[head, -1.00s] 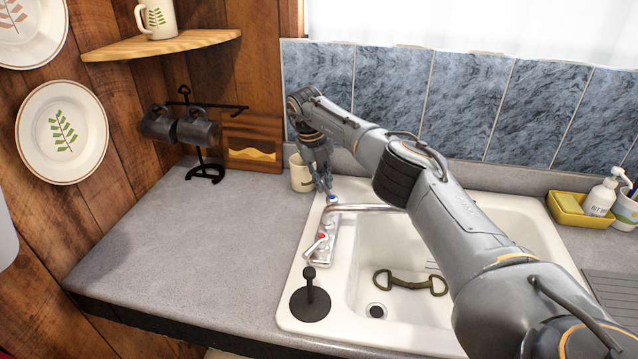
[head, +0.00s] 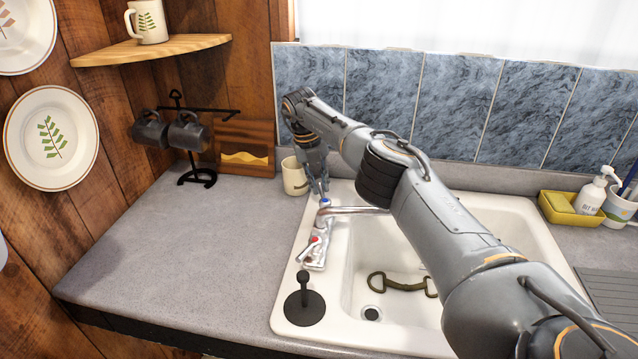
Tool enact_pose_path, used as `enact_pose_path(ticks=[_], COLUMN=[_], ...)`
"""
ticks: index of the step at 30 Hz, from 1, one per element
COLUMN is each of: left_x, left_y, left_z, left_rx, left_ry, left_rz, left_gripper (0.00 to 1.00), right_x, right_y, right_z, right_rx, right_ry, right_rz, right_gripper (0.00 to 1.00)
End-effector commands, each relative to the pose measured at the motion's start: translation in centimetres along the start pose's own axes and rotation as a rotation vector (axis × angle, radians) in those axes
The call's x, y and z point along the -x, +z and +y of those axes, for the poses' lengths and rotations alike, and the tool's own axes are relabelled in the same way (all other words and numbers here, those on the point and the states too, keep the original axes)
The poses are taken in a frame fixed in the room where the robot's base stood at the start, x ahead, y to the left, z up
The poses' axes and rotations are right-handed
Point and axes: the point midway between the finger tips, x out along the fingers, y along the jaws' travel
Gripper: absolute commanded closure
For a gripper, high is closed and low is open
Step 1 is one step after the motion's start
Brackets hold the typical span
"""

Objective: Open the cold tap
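The tap (head: 318,238) stands on the left rim of the white sink, with its spout (head: 355,210) reaching right over the basin. The cold tap with a blue cap (head: 324,203) is at its far end. The hot tap with a red cap (head: 314,240) and a lever is at the near end. My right gripper (head: 319,187) points down right at the cold tap, just behind and above the blue cap. Its fingers are small and partly overlap, so I cannot tell their opening or whether they touch the handle. My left gripper is out of view.
A cream mug (head: 294,177) stands close beside my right gripper. A black plunger-like stopper (head: 304,306) sits on the sink's near-left corner. A green-brown strap-like piece (head: 401,283) lies in the basin. A mug rack (head: 193,150) stands at the back left. The left counter (head: 180,250) is clear.

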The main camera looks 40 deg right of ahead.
Motion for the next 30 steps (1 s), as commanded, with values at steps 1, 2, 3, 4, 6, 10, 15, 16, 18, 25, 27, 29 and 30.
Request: enact_pose_path(ticks=[1, 2, 3, 4, 6, 10, 15, 16, 18, 25, 27, 29, 30], left_x=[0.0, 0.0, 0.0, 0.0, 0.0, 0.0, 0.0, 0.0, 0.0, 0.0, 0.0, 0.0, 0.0], left_y=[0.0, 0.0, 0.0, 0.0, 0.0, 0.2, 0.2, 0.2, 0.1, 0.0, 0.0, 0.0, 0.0], left_z=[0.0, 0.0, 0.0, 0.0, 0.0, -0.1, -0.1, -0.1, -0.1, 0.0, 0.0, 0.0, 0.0], left_rx=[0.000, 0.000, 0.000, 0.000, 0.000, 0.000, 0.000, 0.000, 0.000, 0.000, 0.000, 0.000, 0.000], left_ry=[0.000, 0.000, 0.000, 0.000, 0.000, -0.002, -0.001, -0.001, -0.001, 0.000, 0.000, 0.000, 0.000], left_rz=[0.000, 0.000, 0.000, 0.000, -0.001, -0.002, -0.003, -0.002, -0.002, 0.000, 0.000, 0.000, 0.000], left_gripper=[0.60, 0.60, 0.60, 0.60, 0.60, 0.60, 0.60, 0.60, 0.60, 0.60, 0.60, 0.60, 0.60], right_x=[0.0, 0.0, 0.0, 0.0, 0.0, 0.0, 1.4, 1.9, 3.1, 6.6, 7.1, 7.3, 7.5], right_y=[0.0, 0.0, 0.0, 0.0, 0.0, -0.1, 0.0, 0.0, 0.0, 0.0, 0.0, 0.0, 0.0], right_z=[0.0, 0.0, 0.0, 0.0, 0.0, 0.0, 0.0, 0.0, 0.1, 0.1, 0.0, 0.0, 0.0], right_rx=[0.000, 0.000, 0.000, 0.000, 0.000, 0.001, 0.001, 0.001, 0.001, -0.001, 0.000, 0.001, 0.001], right_ry=[0.000, 0.000, 0.000, 0.000, 0.000, 0.000, 0.002, 0.002, 0.002, 0.001, 0.001, 0.000, 0.000], right_rz=[0.000, 0.000, 0.001, 0.001, 0.002, 0.002, -0.001, -0.001, -0.001, 0.000, 0.001, 0.002, 0.002], right_gripper=[0.70, 0.65, 0.65, 0.65, 0.65, 0.65, 0.65, 0.65, 0.65, 0.65, 0.65, 0.65, 0.65])
